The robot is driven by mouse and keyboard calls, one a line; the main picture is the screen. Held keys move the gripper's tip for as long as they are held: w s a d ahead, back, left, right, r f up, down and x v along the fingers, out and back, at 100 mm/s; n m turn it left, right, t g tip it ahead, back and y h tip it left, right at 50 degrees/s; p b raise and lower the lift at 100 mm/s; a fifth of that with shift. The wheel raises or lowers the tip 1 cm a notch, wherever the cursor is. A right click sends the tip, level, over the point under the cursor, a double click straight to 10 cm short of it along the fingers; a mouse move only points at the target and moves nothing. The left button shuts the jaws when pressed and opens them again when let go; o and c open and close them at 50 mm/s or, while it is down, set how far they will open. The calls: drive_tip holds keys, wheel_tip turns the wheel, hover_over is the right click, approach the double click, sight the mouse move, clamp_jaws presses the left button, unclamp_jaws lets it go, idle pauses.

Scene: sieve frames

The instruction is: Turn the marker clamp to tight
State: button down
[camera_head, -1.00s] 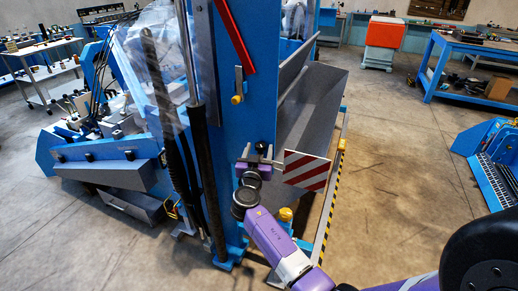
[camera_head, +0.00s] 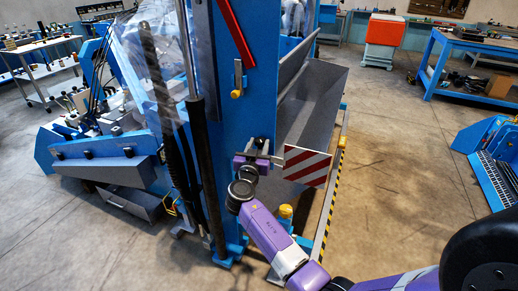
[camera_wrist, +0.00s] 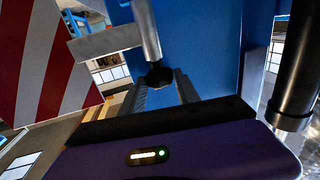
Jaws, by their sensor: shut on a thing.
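The marker clamp (camera_head: 267,157) sits on the side of the blue column, beside the red-and-white striped marker plate (camera_head: 306,166). In the wrist view its metal handle rod (camera_wrist: 147,30) runs down from the top to a dark end knob (camera_wrist: 157,76). A flat grey bar (camera_wrist: 106,42) of the clamp reaches toward the striped plate (camera_wrist: 45,60). My gripper (camera_head: 261,147) is at the clamp, shut on the handle. In the wrist view my gripper's fingers (camera_wrist: 162,88) stand on both sides of the knob. The exact contact is partly hidden.
The blue column (camera_head: 235,110) rises behind the clamp, with a dark cylinder (camera_head: 203,165) at left. A grey chute (camera_head: 315,105) is at right, above a yellow-black striped rail (camera_head: 330,205). A yellow knob (camera_head: 286,211) is below. Open floor lies to the right.

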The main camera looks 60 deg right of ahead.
drive_tip(key=shift+w+a+f+m+g+h+b, duration=0.2)
drive_tip(key=shift+m+g+b, duration=0.45)
drive_tip(key=shift+b, duration=1)
drive_tip(key=shift+w+d+f+m+g+h+b, duration=0.2)
drive_tip(key=shift+m+g+b, duration=0.25)
drive_tip(key=shift+g+b, duration=0.8)
drive_tip(key=m+g+b, duration=0.2)
drive_tip(key=g+b, duration=0.1)
drive_tip(key=b, duration=0.3)
drive_tip(key=m+g+y+b, duration=0.1)
drive_tip(key=m+g+b, duration=0.1)
drive_tip(key=b, duration=0.4)
drive_tip(key=w+m+g+y+b, duration=0.1)
drive_tip(key=m+g+b, duration=0.1)
drive_tip(key=g+b, duration=0.2)
drive_tip(key=shift+r+b, duration=0.1)
drive_tip(key=shift+b, duration=0.95)
drive_tip(key=shift+w+d+r+m+g+y+b, duration=0.15)
drive_tip(key=shift+m+g+y+b, duration=0.55)
drive_tip(key=shift+b, duration=0.45)
drive_tip(key=shift+r+m+g+b, duration=0.15)
drive_tip(key=shift+m+g+b, duration=0.15)
drive_tip(key=shift+g+b, duration=0.2)
drive_tip(key=c, duration=0.9)
unclamp_jaws()
drive_tip(key=shift+r+t+p, duration=0.2)
drive_tip(key=shift+t+p, duration=0.1)
drive_tip(key=shift+p, duration=0.5)
